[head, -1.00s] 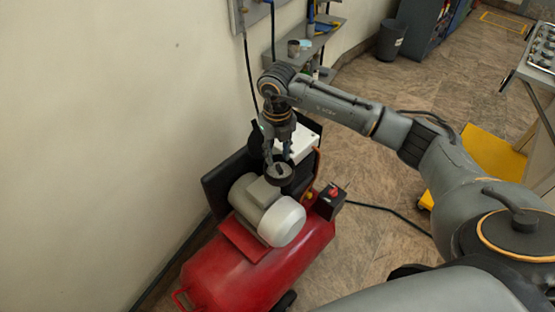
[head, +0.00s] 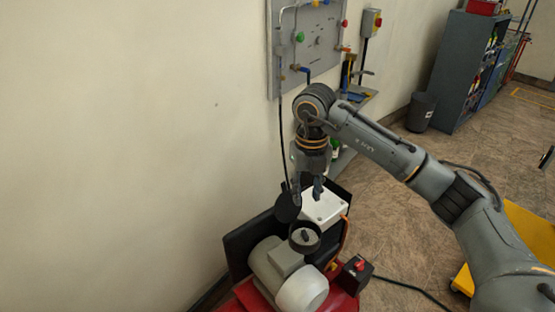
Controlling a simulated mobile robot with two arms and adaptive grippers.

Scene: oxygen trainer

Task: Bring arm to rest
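My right arm comes in from the right, bent at the elbow, with its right gripper (head: 307,200) hanging down over the compressor. Its two fingers are apart with nothing seen between them. Just below the fingertips is a round dark part with a black knob (head: 304,238) on the compressor. The gripper looks clear of it. The red compressor (head: 252,296) carries a grey and white motor (head: 300,288) and a white box (head: 325,206). My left gripper is out of view.
A wall panel (head: 312,38) with pipes and coloured knobs is behind the arm. A small shelf (head: 362,98), a dark bin (head: 420,111) and a grey cabinet (head: 463,70) stand farther back. A black switch box (head: 356,276) with a cable sits at the compressor's right.

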